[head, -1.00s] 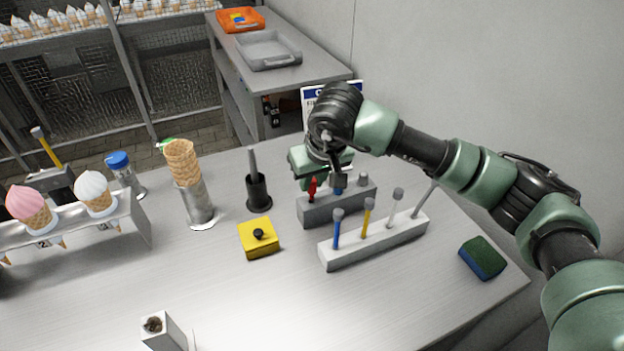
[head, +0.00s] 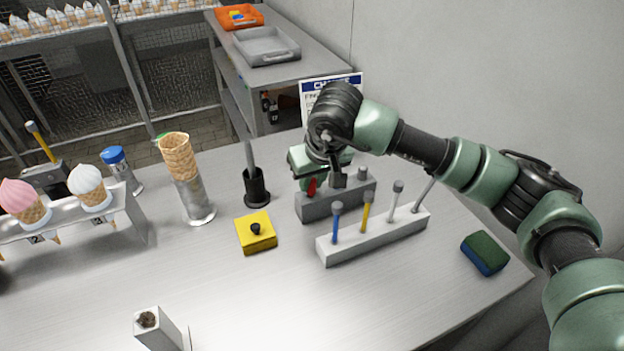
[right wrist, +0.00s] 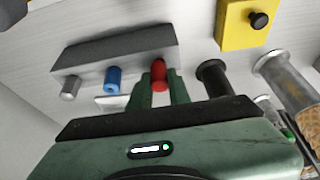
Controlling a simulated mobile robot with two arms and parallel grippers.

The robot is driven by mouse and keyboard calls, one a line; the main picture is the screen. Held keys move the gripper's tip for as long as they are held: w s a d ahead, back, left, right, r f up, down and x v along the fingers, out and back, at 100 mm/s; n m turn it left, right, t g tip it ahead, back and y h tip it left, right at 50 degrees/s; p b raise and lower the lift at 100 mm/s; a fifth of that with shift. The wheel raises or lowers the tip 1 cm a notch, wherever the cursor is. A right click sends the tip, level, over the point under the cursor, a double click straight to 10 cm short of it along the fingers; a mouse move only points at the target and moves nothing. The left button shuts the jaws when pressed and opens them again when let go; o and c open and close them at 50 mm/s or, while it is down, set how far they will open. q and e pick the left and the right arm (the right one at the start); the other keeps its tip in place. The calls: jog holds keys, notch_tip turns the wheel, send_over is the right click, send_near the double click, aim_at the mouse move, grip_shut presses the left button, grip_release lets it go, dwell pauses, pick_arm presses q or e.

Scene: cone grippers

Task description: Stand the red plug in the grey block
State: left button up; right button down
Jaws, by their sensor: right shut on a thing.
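The grey block (head: 333,206) stands on the table behind the white rack. It also shows in the right wrist view (right wrist: 120,45). My right gripper (head: 325,180) is shut on the red plug (head: 312,187) at the block's left end in the head view. In the right wrist view the red plug (right wrist: 159,74) sits between the two green fingers, over the block's edge. Its lower end is hidden, so I cannot tell how far it is in the block. A blue plug (right wrist: 113,77) and a silver plug (right wrist: 70,88) stand in the block. My left gripper is out of view.
The white rack (head: 375,238) with several coloured sticks stands just in front of the block. A black cup (head: 257,190) and a yellow box (head: 256,232) are to the left. A green and blue sponge (head: 484,253) lies right. The front table is mostly clear.

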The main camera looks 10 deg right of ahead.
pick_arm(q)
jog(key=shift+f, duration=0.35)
pick_arm(e)
jog(key=shift+d+f, duration=0.1)
jog(key=shift+f, duration=0.35)
jog(key=shift+d+f+b, duration=0.1)
jog(key=shift+f+b, duration=0.15)
jog(key=shift+b, duration=0.25)
jog(key=c, duration=1.3)
grip_release()
jog(key=shift+s+d+f, duration=0.1)
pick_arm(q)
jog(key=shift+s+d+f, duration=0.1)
pick_arm(e)
jog(key=shift+o, duration=0.2)
